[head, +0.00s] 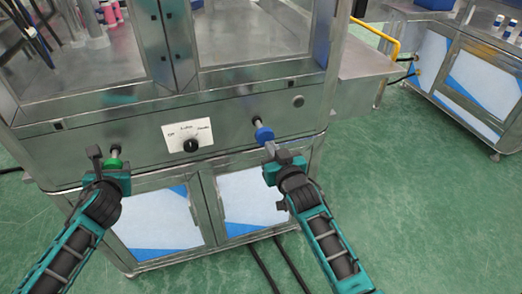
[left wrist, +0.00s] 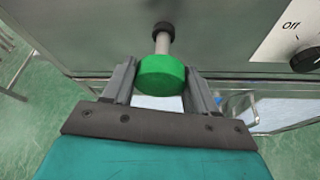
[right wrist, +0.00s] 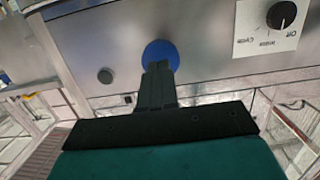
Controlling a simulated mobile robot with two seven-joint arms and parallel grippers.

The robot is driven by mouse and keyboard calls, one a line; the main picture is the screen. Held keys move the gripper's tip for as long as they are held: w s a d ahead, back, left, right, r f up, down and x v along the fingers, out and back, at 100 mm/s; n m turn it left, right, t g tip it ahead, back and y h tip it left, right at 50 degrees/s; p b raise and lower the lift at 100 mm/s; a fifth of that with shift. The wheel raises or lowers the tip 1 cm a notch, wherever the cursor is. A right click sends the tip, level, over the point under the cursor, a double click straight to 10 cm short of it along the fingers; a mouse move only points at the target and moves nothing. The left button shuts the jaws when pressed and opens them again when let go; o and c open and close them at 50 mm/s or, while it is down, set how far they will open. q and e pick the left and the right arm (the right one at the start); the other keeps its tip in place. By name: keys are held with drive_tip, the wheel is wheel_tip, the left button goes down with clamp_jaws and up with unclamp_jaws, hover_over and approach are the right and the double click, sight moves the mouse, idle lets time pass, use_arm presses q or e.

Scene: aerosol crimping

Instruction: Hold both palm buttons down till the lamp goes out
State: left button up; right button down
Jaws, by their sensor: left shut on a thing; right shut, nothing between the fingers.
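The green palm button (head: 114,162) sticks out on a metal stem from the left of the machine's front panel. My left gripper (head: 108,166) is shut around it; in the left wrist view the green button (left wrist: 161,76) sits between the two fingers. The blue palm button (head: 264,134) is on the panel's right. My right gripper (head: 270,150) is shut and empty, its fingertips at the blue button's face. In the right wrist view the closed fingers overlap the lower part of the blue button (right wrist: 160,52); whether they touch it I cannot tell. I make out no lit lamp.
A black selector knob (head: 190,146) on a white label plate sits between the buttons. A small dark round fitting (head: 298,101) is at the panel's upper right. Cabinet doors (head: 160,220) lie below the panel. Open green floor is at right.

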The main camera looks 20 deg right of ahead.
sight(266, 136)
drive_tip(key=shift+w, duration=1.1)
use_arm(q)
drive_tip(key=shift+w+r, duration=0.1)
drive_tip(key=shift+w, duration=0.45)
use_arm(e)
drive_tip(key=shift+w+r, duration=0.1)
drive_tip(key=shift+w, duration=0.45)
use_arm(q)
drive_tip(key=shift+r, duration=0.15)
use_arm(e)
drive_tip(key=shift+r, duration=0.15)
use_arm(q)
drive_tip(key=shift+w+r, duration=0.15)
drive_tip(key=shift+r, duration=0.15)
use_arm(e)
drive_tip(key=shift+w+r, duration=0.1)
drive_tip(key=shift+r, duration=0.1)
idle(0.4)
idle(0.4)
use_arm(q)
drive_tip(key=shift+w+f, duration=0.1)
drive_tip(key=shift+f, duration=0.05)
use_arm(e)
drive_tip(key=shift+s+f, duration=0.2)
drive_tip(key=shift+s, duration=0.25)
use_arm(q)
drive_tip(key=shift+a+f, duration=0.1)
use_arm(e)
drive_tip(key=shift+s+f, duration=0.15)
drive_tip(key=shift+s, duration=1.9)
